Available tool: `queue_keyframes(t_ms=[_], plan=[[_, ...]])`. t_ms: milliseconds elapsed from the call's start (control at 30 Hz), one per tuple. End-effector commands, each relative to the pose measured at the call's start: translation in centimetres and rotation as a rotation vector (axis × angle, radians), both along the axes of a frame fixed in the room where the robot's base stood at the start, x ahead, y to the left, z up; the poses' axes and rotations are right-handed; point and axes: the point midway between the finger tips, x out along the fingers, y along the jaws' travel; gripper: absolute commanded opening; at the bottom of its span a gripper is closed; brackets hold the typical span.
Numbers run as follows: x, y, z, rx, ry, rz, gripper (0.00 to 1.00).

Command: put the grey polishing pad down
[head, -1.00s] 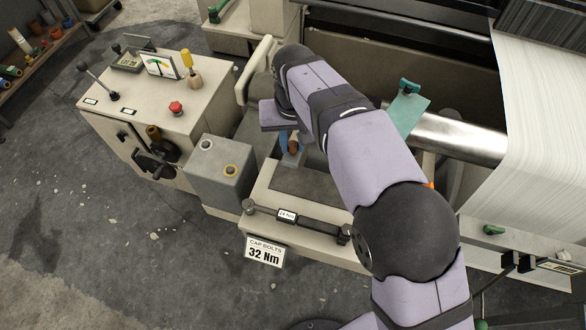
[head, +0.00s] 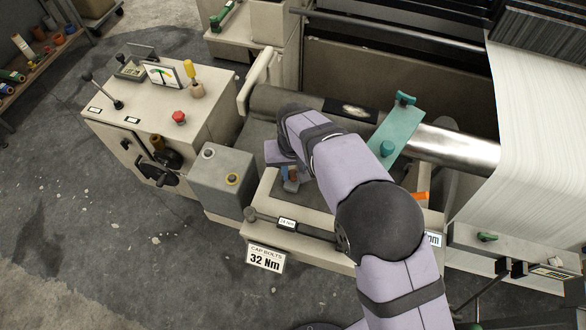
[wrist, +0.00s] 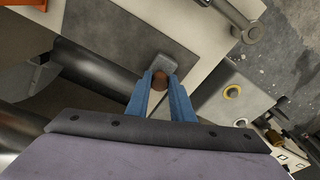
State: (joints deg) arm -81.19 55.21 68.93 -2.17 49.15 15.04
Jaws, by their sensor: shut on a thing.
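My gripper (head: 290,180) is low over the cream ledge beside the loom, partly hidden by my wrist in the head view. In the wrist view its two blue fingers (wrist: 161,92) are shut on the brown knob of the grey polishing pad (wrist: 167,63). The pad's grey block shows just beyond the fingertips, over the dark grey mat (wrist: 125,32) on the ledge. Whether the pad touches the mat, I cannot tell. In the head view the pad is mostly hidden.
A grey box (head: 222,178) with two round fittings stands to the left. A teal bracket (head: 398,137) and a shiny roller (head: 455,147) are at the right.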

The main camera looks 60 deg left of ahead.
Motion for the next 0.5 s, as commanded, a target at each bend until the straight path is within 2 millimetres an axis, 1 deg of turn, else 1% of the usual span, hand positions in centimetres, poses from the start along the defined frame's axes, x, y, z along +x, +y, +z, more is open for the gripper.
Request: queue_keyframes(t_ms=[367, 400, 467, 500], plan=[[0.01, 0.02, -0.42, 0.001, 0.0, 0.0, 0.0], [0.01, 0.01, -0.46, 0.0, 0.0, 0.0, 0.23], [0.01, 0.01, -0.38, 0.001, 0.0, 0.0, 0.38], [0.0, 0.01, -0.38, 0.0, 0.0, 0.0, 0.4]])
